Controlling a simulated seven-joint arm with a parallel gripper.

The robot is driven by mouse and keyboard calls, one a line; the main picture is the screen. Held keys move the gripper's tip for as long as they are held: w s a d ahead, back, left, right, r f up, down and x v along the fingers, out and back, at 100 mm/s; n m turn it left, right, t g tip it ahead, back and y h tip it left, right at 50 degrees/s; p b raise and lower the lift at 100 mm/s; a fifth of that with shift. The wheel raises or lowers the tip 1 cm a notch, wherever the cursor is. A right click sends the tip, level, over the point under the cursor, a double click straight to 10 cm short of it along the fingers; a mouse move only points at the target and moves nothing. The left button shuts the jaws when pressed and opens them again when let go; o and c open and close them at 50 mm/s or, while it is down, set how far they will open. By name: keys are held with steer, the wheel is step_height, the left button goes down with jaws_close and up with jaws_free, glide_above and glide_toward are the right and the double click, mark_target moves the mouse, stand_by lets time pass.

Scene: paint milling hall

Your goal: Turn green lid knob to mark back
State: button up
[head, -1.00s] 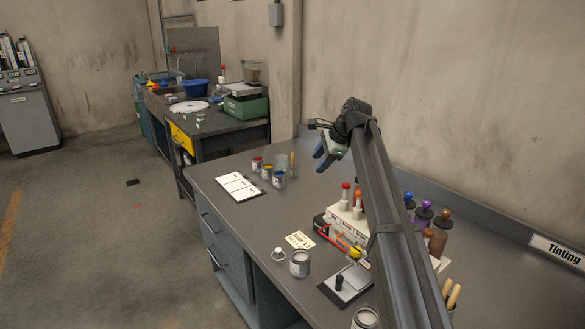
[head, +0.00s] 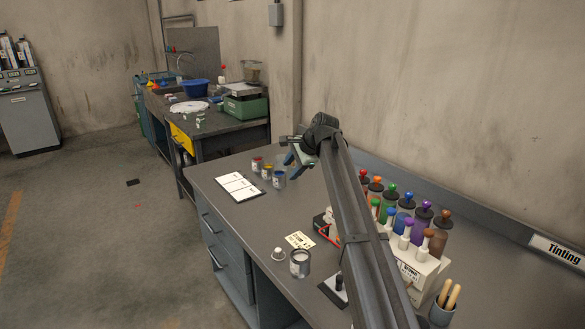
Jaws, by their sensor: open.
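The green lid knob (head: 392,189) sits on a canister in the row of canisters with coloured knobs along the back of the right bench, between the orange and the blue knobs. It is too small here to read any mark or its turn. My arm crosses in front of the bench and hides part of the rack before the canisters.
A white rack (head: 420,268) with several colour-capped bottles stands close in front of the canisters. A cup of wooden-handled tools (head: 442,312) is at the right. An open can (head: 300,264), a card (head: 299,240) and a clipboard (head: 240,186) lie on the bench (head: 250,218). The wall rises behind.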

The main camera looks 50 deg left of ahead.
stand_by(0.3)
steer(key=w+d+r+m+t+y, duration=0.1)
steer(key=w+d+r+m, duration=0.1)
steer(key=w+d+r, duration=0.7)
steer(key=w+d+r+m+t, duration=0.15)
steer(key=w+d+r, duration=0.35)
steer(key=w+d, duration=0.7)
steer(key=w+d+r+m, duration=0.1)
steer(key=w+d+r, duration=0.1)
steer(key=d+r, duration=0.35)
steer(key=m+g+h, duration=0.3)
steer(key=m+h, duration=0.1)
steer(key=m, duration=0.2)
glide_toward(392, 185)
steer(key=shift+n, duration=0.25)
steer(key=x, duration=0.8)
steer(key=shift+a+f, duration=0.15)
steer(key=shift+f, duration=0.15)
steer(key=shift+c, duration=0.3)
jaws_close()
